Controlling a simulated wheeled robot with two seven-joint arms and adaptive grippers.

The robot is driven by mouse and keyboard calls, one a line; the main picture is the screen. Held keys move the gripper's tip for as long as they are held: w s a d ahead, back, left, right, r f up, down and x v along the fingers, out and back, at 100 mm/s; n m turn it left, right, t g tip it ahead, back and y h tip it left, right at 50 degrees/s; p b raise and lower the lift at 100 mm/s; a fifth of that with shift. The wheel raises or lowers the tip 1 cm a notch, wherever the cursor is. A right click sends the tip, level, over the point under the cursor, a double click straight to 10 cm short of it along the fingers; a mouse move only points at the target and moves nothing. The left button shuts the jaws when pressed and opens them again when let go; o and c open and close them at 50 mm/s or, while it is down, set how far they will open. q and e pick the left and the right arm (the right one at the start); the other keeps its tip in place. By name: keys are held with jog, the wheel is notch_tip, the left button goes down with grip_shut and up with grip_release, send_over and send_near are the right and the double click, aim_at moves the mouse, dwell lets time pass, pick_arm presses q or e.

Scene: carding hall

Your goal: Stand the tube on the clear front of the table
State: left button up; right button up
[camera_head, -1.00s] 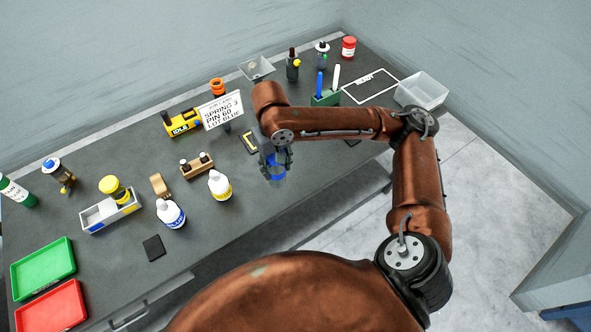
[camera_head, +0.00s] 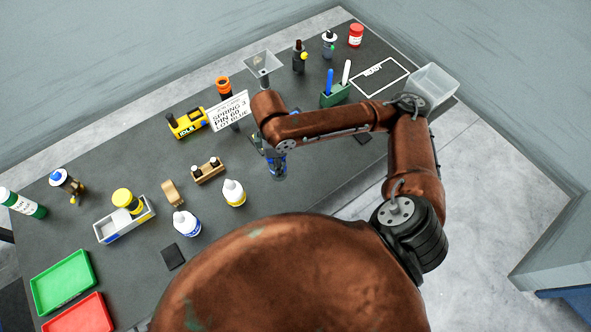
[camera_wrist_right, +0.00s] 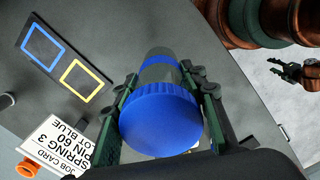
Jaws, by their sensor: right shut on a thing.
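The tube shows in the wrist view as a ribbed blue cap (camera_wrist_right: 160,122) with a grey, partly clear body beyond it. In the head view its blue part (camera_head: 278,171) shows below my right gripper (camera_head: 270,150), over the front part of the dark table (camera_head: 318,175). My right gripper is shut on the tube, with a finger on each side in the wrist view (camera_wrist_right: 160,105). The tube looks roughly upright. I cannot tell whether its base touches the table. A small dark gripper, probably my left (camera_wrist_right: 290,72), shows over the floor; its jaw state is unclear.
The job card (camera_head: 230,112) stands behind and left of my right gripper. A mat with blue and yellow squares (camera_wrist_right: 63,62) lies close by. A white bottle with yellow (camera_head: 234,194) and a wooden rack (camera_head: 207,171) stand left. Table surface right of the tube looks clear.

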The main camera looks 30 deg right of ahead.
jog(key=s+a+n+p, duration=0.2)
jog(key=s+n+p, duration=0.35)
jog(key=n, duration=0.65)
jog(key=shift+n, duration=0.3)
jog(key=w+d+f, duration=0.3)
jog(key=f, duration=0.1)
jog(key=w+d+f+p, duration=0.1)
jog(key=w+d+f, duration=0.1)
jog(key=d+f, duration=0.1)
jog(key=w+d+f+p, duration=0.1)
jog(key=w+d+f, duration=0.2)
jog(key=d+f, duration=0.1)
jog(key=shift+w+f, duration=0.35)
jog(key=shift+f, duration=0.45)
pick_arm(q)
notch_tip(320, 180, up, 8)
jog(key=w, duration=0.2)
jog(key=shift+w+r, duration=0.25)
jog(key=shift+w, duration=0.1)
pick_arm(e)
jog(key=shift+f, duration=0.15)
jog(key=shift+f, duration=0.15)
jog(key=o, duration=1.2)
pick_arm(q)
jog(key=shift+s, duration=0.1)
